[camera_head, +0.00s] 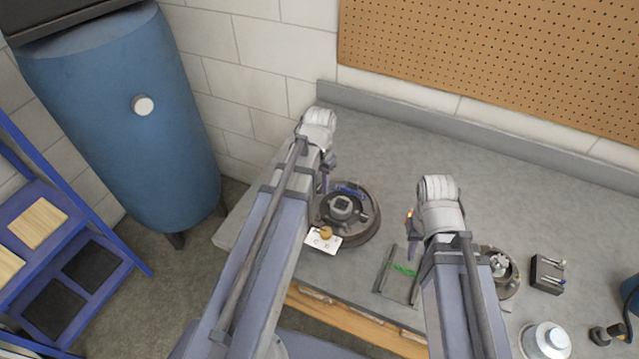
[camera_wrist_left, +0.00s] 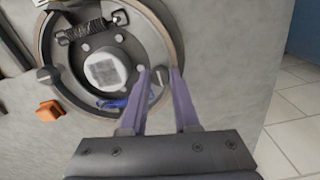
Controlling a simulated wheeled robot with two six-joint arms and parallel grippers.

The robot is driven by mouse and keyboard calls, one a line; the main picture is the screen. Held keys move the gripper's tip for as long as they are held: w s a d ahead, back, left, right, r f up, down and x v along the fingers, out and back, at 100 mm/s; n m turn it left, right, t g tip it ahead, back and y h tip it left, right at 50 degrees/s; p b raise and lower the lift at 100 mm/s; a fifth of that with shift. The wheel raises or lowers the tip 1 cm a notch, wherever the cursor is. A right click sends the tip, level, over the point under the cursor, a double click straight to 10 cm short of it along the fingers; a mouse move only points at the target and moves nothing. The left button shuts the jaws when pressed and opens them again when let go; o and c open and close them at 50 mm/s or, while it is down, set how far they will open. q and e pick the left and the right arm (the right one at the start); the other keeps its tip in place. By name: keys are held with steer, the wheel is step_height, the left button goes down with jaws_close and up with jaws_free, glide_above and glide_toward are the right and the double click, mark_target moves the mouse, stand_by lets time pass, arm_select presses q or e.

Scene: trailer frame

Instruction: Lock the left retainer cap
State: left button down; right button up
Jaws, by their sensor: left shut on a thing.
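The brake assembly, a dark round plate with a raised rim (camera_head: 372,226), lies on the grey bench. It also shows in the left wrist view (camera_wrist_left: 172,37), with a pale square-faced hub (camera_wrist_left: 103,70), a dark spring (camera_wrist_left: 92,28) and a blue part (camera_wrist_left: 113,102). My left gripper (camera_head: 326,180) is at the plate's left edge. In the left wrist view its fingers (camera_wrist_left: 160,74) are shut on a small grey part, seemingly the retainer cap (camera_wrist_left: 156,88), beside the rim. Another small round cap (camera_wrist_left: 46,75) sits across the plate. My right gripper (camera_head: 412,246) is over the bench; its jaws are unclear.
A white card (camera_head: 315,241) with an orange-brown piece (camera_head: 326,232) lies by the plate. A tray with a green item (camera_head: 404,270), a second round assembly (camera_head: 512,270), a black block (camera_head: 547,274) and a silver canister (camera_head: 546,340) stand right. The back of the bench is clear.

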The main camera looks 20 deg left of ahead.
mark_target(319, 187)
stand_by(0.4)
arm_select(q)
steer(key=c, duration=0.6)
jaws_free()
steer(key=shift+c, duration=0.2)
step_height(319, 187, up, 8)
steer(key=p, duration=0.8)
arm_select(e)
step_height(319, 187, up, 8)
arm_select(q)
steer(key=shift+f, duration=0.15)
arm_select(e)
steer(key=shift+f, duration=0.1)
